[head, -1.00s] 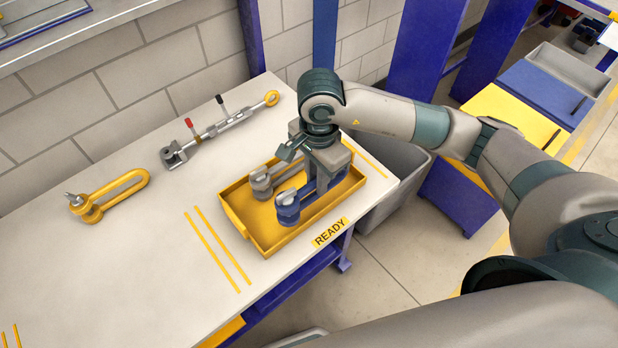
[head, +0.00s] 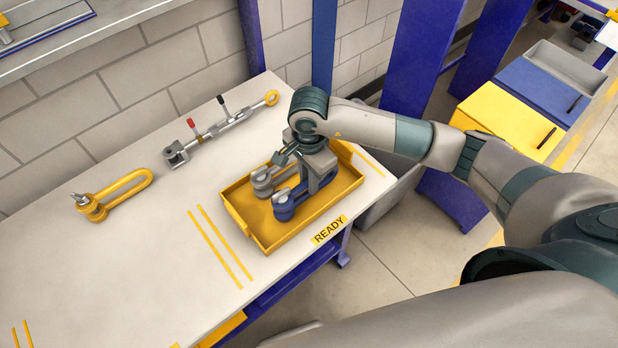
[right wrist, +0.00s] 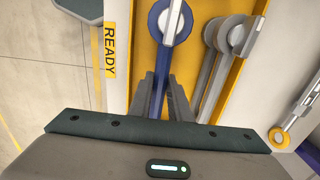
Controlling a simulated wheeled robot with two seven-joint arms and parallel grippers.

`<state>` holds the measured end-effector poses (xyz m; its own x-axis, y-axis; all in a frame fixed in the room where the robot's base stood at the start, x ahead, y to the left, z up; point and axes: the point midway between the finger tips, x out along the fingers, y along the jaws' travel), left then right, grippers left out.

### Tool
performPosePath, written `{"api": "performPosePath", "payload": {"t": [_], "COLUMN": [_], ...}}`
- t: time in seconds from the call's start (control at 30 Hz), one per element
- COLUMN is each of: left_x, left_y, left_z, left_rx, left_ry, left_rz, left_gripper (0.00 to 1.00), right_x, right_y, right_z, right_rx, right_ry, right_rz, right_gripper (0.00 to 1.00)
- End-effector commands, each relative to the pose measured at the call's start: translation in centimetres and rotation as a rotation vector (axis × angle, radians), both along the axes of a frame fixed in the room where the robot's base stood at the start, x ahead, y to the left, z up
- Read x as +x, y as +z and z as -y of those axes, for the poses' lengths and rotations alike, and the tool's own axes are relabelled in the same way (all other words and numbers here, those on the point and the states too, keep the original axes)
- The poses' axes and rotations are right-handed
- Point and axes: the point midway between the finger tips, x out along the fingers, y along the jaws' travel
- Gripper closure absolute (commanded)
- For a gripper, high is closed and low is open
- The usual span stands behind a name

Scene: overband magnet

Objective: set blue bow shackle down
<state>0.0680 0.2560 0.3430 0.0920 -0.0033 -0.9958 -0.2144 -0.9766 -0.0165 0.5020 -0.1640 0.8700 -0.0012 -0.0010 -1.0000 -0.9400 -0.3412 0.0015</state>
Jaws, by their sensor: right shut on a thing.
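The blue bow shackle (head: 284,210) lies low in the yellow tray (head: 243,229), on the near side. It also shows in the right wrist view (right wrist: 157,22), lying lengthwise. I cannot tell whether it touches the tray floor. My right gripper (head: 313,184) points down over the tray and is shut on the blue shackle's straight part. Its two fingers (right wrist: 160,88) show in the right wrist view, one on each side. A grey shackle (head: 264,181) lies beside the blue one, farther back in the same tray. My left gripper is not in view.
A yellow shackle (head: 125,188) and a silver turnbuckle-like tool (head: 215,133) lie on the white table (head: 130,270). A READY label (head: 329,229) marks the front edge. A grey bin (head: 385,207) stands below the right edge. The table left of the tray is mostly clear.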

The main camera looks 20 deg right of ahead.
Motion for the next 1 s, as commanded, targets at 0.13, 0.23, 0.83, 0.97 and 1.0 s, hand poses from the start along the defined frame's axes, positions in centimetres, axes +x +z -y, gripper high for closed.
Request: {"api": "performPosePath", "payload": {"t": [0.13, 0.23, 0.83, 0.97, 1.0], "left_x": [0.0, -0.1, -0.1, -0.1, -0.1], "left_y": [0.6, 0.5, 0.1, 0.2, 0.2], "left_z": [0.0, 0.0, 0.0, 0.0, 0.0], "left_rx": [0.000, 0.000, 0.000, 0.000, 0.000], "left_ry": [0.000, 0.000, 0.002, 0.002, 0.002], "left_rz": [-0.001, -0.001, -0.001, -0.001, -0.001], "left_gripper": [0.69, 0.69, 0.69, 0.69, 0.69], "right_x": [0.0, 0.0, 0.0, 0.0, 0.0], "right_y": [-0.8, -0.9, -1.2, -1.2, -1.1], "right_z": [0.0, 0.0, 0.0, 0.0, 0.0], "right_rx": [0.000, 0.001, 0.000, 0.000, 0.000], "right_ry": [0.000, 0.000, 0.001, 0.001, 0.001], "right_rz": [0.001, 0.002, 0.001, 0.001, 0.001], "right_gripper": [1.00, 1.00, 0.64, 0.64, 0.64]}}
